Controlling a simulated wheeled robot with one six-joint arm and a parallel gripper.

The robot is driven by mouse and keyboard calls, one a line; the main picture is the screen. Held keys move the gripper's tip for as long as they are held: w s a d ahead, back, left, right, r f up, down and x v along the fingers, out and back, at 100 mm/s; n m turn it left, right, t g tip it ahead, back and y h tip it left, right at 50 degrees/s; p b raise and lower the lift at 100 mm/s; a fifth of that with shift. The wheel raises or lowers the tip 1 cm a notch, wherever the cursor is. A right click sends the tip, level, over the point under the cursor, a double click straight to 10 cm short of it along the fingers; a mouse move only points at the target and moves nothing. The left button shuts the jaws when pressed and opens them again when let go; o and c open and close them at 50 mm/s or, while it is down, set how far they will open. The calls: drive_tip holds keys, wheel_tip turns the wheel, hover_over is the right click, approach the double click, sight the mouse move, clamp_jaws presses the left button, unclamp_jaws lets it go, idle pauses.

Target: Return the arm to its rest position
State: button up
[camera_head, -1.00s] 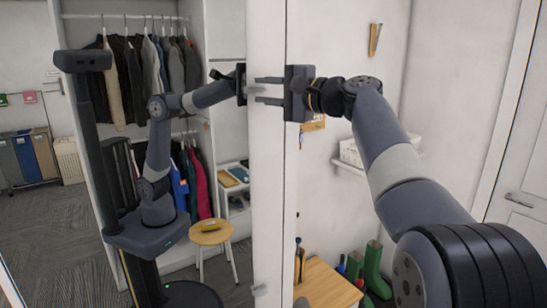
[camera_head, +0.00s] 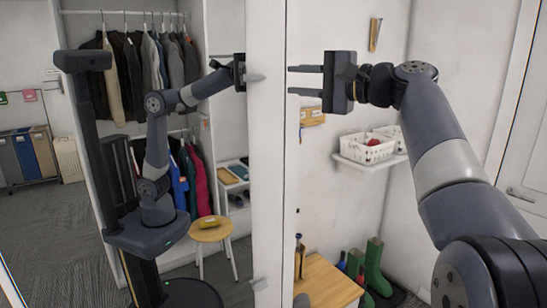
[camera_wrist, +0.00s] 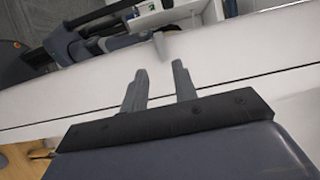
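My gripper (camera_head: 292,81) is open and empty, its two fingers spread apart and pointing left. It is raised near the white door edge (camera_head: 268,180), just right of it in the head view. In the wrist view my gripper (camera_wrist: 161,78) has nothing between its fingers, and the white door edge (camera_wrist: 225,68) crosses behind them. A small grey knob (camera_head: 256,78) on the door edge lies left of the fingertips; it seems clear of them. My arm is bent, reaching up from the lower right.
A mirror left of the door edge reflects my body, hanging clothes and a stool (camera_head: 210,232). On the right are a wall shelf with a white basket (camera_head: 366,148), a wooden bench (camera_head: 328,282), green boots (camera_head: 374,268) and a white door (camera_head: 525,170).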

sight(260, 79)
drive_tip(key=p+x, duration=0.2)
drive_tip(key=x, duration=0.6)
drive_tip(key=shift+w+a+r+p, duration=0.2)
drive_tip(key=shift+a+p, duration=0.1)
drive_tip(key=shift+p, duration=0.05)
drive_tip(key=shift+d+f+m+t+b, duration=0.15)
drive_tip(key=shift+f+m+t+b, duration=0.15)
drive_tip(key=shift+f+m+b, duration=0.4)
drive_tip(key=m, duration=0.1)
drive_tip(key=m+b, duration=0.1)
drive_tip(key=shift+s+d+r+m+t+y+b, duration=0.1)
drive_tip(key=shift+s+m+t+y+b, duration=0.1)
drive_tip(key=shift+m+t+y+b, duration=0.15)
drive_tip(key=shift+m+t+y, duration=0.25)
drive_tip(key=shift+m+t, duration=0.1)
drive_tip(key=shift+m, duration=0.4)
drive_tip(key=m+t, duration=0.1)
drive_tip(key=m, duration=0.2)
drive_tip(key=m+t+b, duration=0.1)
drive_tip(key=m, duration=0.2)
drive_tip(key=shift+a+t, duration=0.2)
drive_tip(key=shift+t, duration=0.1)
drive_tip(key=shift+s, duration=0.1)
